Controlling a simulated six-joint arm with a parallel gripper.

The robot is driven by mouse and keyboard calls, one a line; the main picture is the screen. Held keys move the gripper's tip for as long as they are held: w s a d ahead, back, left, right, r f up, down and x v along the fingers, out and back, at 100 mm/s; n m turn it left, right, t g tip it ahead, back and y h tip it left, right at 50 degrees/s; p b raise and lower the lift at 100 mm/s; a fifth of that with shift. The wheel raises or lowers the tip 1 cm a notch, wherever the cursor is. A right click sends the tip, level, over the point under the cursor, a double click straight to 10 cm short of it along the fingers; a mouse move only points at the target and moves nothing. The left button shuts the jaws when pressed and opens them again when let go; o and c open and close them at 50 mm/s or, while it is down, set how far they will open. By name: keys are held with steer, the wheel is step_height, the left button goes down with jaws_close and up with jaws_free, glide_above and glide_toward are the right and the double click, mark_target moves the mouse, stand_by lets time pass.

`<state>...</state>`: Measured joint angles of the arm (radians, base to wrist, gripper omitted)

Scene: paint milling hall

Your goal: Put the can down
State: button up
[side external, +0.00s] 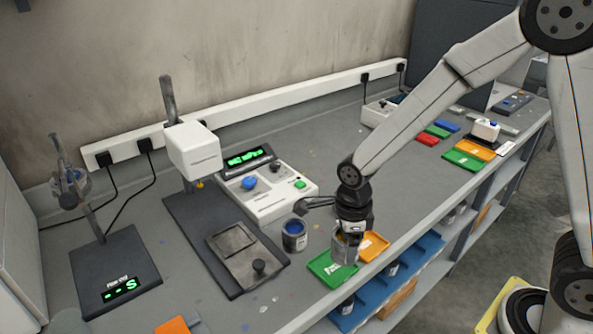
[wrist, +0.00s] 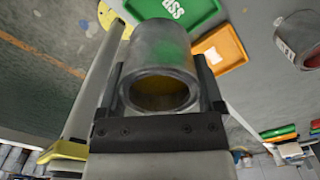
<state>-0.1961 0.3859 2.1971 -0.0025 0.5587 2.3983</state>
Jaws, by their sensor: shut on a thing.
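A grey metal can (side external: 345,250) with yellow inside is held in my gripper (side external: 348,234), which is shut on it. In the wrist view the can (wrist: 158,50) sits between the two fingers of my gripper (wrist: 160,88), its open mouth facing the camera. In the side view the can overlaps the green tray (side external: 322,268) and the orange tray (side external: 374,241) near the bench's front edge. I cannot tell whether its base touches anything. The green tray (wrist: 190,8) carries partly visible lettering and lies beside the orange tray (wrist: 233,47) in the wrist view.
A second can (side external: 294,236) with blue inside stands left of my gripper; a can also shows at right in the wrist view (wrist: 299,40). A stand with a dark base (side external: 190,225) and a white control box (side external: 270,203) are behind. Blue bins (side external: 380,292) sit below the bench edge.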

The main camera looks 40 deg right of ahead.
mark_target(339, 228)
steer(key=shift+w+a+f, duration=0.15)
steer(key=shift+w+f, duration=0.85)
steer(key=shift+f, duration=0.2)
steer(key=shift+w+f, duration=0.3)
steer(key=shift+f, duration=1.55)
steer(key=shift+f, duration=0.1)
steer(key=o, duration=1.3)
steer(key=shift+r, duration=6.15)
